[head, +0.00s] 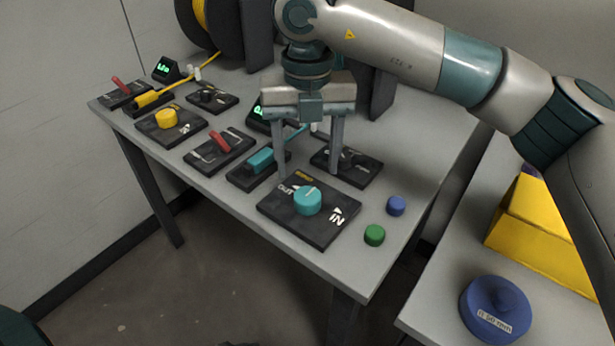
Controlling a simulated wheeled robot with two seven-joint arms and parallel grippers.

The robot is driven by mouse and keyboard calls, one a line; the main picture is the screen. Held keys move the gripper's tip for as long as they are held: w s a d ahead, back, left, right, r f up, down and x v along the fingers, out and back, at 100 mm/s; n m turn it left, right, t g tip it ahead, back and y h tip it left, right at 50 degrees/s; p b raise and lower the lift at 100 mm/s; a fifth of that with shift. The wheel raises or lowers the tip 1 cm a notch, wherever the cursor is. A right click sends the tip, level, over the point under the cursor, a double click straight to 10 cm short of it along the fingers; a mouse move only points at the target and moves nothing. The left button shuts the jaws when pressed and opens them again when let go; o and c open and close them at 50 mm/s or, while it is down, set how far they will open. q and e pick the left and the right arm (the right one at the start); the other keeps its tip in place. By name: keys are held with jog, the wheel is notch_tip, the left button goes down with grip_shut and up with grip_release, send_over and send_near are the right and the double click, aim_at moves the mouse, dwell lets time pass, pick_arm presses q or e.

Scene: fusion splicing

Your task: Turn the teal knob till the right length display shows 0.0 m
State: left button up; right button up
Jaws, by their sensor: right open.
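The teal knob (307,201) sits on a dark plate (290,228) marked OUT and IN, near the table's front right. My right gripper (309,176) points down just behind the knob, its two fingers apart and empty. The fingertips look a little above and beyond the knob, not around it. The right length display (258,113) is a small black box with green digits, partly hidden behind the gripper, so its reading cannot be made out. My left gripper is out of view.
A teal block (262,160) and a red lever (219,141) lie left of the knob. A yellow knob (166,117) and left display (166,69) stand farther left. Green (374,235) and blue (396,206) caps lie right. A side table holds a yellow box (545,235) and blue spool (494,309).

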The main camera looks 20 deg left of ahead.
notch_tip(320, 180, up, 10)
dwell(0.4)
dwell(0.3)
